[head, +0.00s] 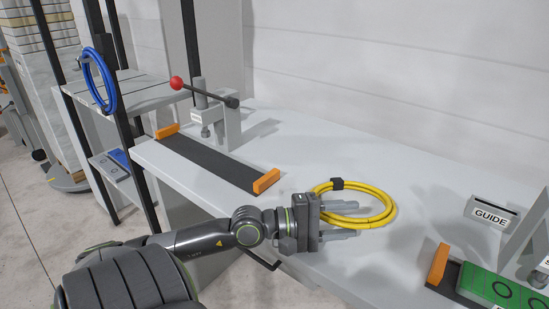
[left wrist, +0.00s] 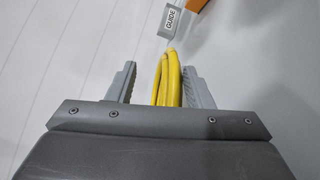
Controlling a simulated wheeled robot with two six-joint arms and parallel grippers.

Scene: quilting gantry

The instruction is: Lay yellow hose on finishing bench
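The yellow hose (head: 385,214) is a coiled loop with a black band at its far left side. It appears to lie flat on the pale grey bench (head: 420,180), near its front edge. My left gripper (head: 347,220) is low at the hose's left side, fingers pointing right. Its fingers are apart, with part of the hose between them. In the left wrist view the hose (left wrist: 168,80) passes close to the right-hand finger, with a clear gap to the left-hand one. Whether that finger touches it I cannot tell. My right gripper is not in view.
A clamp with a red-knobbed lever (head: 178,83) and a dark strip with orange end blocks (head: 266,181) stand to the left. A GUIDE sign (head: 491,214) and a green plate (head: 490,287) are at right. A blue hose (head: 99,82) hangs by the rack.

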